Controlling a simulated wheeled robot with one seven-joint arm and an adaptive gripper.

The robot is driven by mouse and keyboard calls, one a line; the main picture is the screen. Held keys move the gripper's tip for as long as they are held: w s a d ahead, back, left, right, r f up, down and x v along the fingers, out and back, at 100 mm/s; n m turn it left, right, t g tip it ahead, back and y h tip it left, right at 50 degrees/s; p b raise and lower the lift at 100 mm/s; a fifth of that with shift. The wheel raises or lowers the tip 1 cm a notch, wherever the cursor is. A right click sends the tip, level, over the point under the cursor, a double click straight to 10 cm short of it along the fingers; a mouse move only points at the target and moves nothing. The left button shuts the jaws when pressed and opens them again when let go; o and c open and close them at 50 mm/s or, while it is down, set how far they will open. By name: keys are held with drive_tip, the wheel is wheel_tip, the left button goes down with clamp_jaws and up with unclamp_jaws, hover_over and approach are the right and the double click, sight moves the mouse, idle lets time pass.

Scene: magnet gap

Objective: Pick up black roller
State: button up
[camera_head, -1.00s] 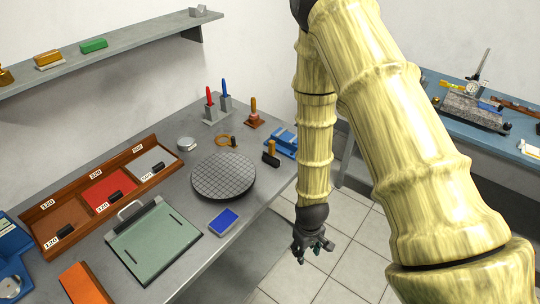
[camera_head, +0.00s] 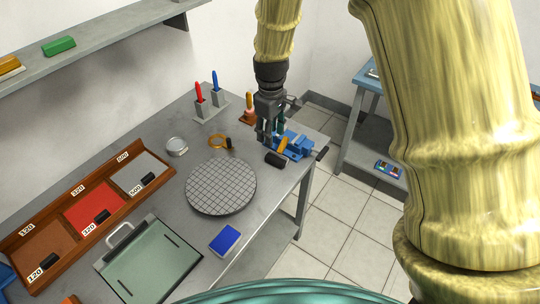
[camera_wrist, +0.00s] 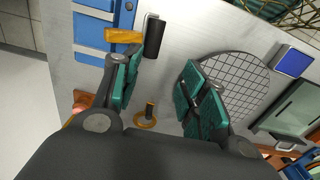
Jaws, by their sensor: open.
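The black roller (camera_head: 275,159) lies on the grey table near its right edge, beside a blue vise-like fixture (camera_head: 298,147). An orange piece (camera_head: 283,144) sits right next to the roller; I cannot tell whether they are joined. In the wrist view the roller (camera_wrist: 154,37) shows at the top, beyond my fingertips, next to the orange piece (camera_wrist: 124,36). My gripper (camera_head: 271,135) points down over the back right of the table, close behind the roller. In the wrist view its teal-padded fingers (camera_wrist: 160,88) are spread with nothing between them.
A round gridded plate (camera_head: 221,186) lies left of the roller. An orange ring with a black handle (camera_head: 217,141) and a stand with red and blue tools (camera_head: 212,107) are at the back. A wooden tray (camera_head: 90,215), a green board (camera_head: 150,262) and a blue block (camera_head: 224,240) lie left and front.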

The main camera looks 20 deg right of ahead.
sight(277, 161)
drive_tip(key=f, duration=0.3)
drive_tip(key=shift+w+d+f+p, duration=0.15)
drive_tip(key=shift+d+f+p, duration=0.1)
drive_tip(key=shift+p, duration=0.1)
drive_tip(key=shift+w+f, duration=0.15)
drive_tip(key=shift+f, duration=0.15)
drive_tip(key=shift+s+f+p, duration=0.15)
drive_tip(key=shift+s+p, duration=0.15)
drive_tip(key=shift+s, duration=0.2)
drive_tip(key=f, duration=0.1)
drive_tip(key=f+p, duration=0.2)
drive_tip(key=f, duration=0.1)
drive_tip(key=shift+s, duration=0.3)
drive_tip(key=shift+w+f, duration=0.1)
drive_tip(key=shift+f, duration=0.4)
clamp_jaws()
unclamp_jaws()
